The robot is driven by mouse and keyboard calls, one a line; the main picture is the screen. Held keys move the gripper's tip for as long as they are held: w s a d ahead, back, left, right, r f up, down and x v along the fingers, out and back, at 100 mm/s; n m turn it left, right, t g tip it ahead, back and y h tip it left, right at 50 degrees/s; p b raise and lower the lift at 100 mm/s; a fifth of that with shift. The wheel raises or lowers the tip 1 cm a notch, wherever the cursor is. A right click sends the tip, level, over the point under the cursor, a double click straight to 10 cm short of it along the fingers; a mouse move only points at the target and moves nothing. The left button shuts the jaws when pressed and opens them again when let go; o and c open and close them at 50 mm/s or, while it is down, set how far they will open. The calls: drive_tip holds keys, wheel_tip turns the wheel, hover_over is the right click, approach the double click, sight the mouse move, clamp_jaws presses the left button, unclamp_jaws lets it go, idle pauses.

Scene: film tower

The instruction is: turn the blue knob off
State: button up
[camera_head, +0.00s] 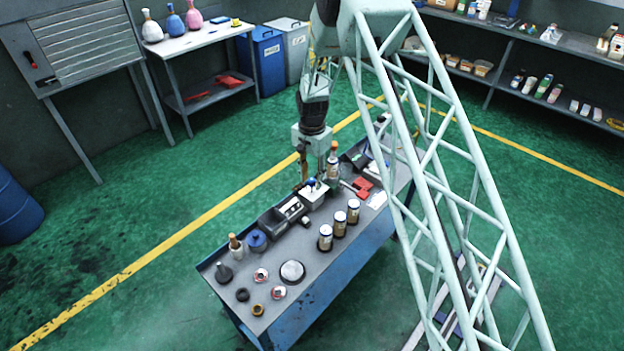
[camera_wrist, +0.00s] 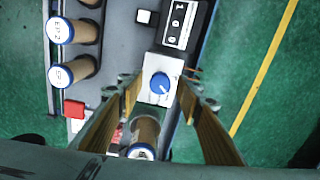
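The blue knob (camera_wrist: 159,83) sits on a white box (camera_wrist: 148,96) on the bench; a short light mark shows on the knob's face in the wrist view. In the head view the knob (camera_head: 311,182) shows small, on top of the white box (camera_head: 316,194). My gripper (camera_wrist: 158,85) is open, its two long tan fingers spread to either side of the knob. In the head view my gripper (camera_head: 318,165) hangs down over the white box. I cannot tell how far above the knob the fingertips are, and no contact shows.
The bench (camera_head: 345,250) holds several brown jars with white lids (camera_head: 339,222), a dark counter box with digits (camera_wrist: 180,22), a red block (camera_wrist: 74,109) and a bottle (camera_head: 333,165) close by my gripper. A blue round container (camera_head: 257,240) stands further left. Green floor surrounds the bench.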

drive_tip(key=shift+c, duration=0.3)
drive_tip(key=c, duration=0.8)
drive_tip(key=shift+n+b, duration=0.5)
drive_tip(key=shift+n, duration=0.1)
drive_tip(key=shift+f+n+b, duration=0.1)
drive_tip(key=shift+n+b, duration=0.7)
drive_tip(key=shift+n, duration=0.4)
drive_tip(key=shift+n+b, duration=0.9)
drive_tip(key=shift+n, duration=1.2)
drive_tip(key=o, duration=0.9)
drive_tip(key=shift+c, duration=0.2)
